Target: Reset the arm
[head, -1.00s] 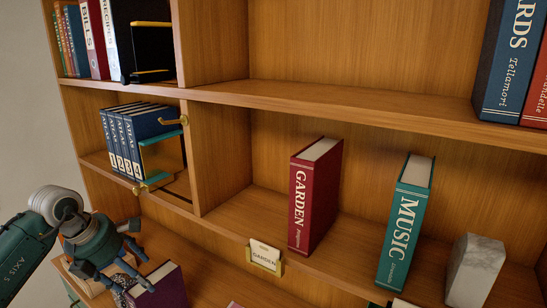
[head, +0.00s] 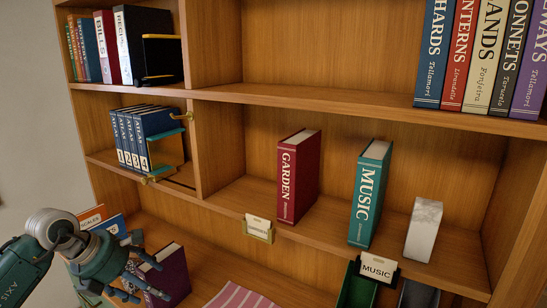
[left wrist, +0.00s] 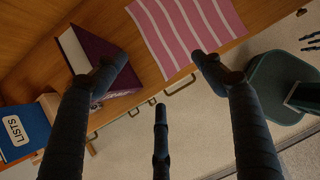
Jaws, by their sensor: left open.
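My left gripper (head: 128,278) is at the lower left of the head view, at the end of my dark green arm. In the left wrist view its three dark fingers (left wrist: 160,82) are spread apart with nothing between them. Dark finger-like parts (left wrist: 310,38), perhaps of my right gripper, are cut off at the right edge of that view.
The red GARDEN book (head: 298,178), green MUSIC book (head: 370,195) and a marble block (head: 424,229) stand on the middle shelf. Blue atlases (head: 145,138) stand at left. A pink striped cloth (head: 238,296) lies below. A blue LISTS item (left wrist: 22,130) is near the gripper.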

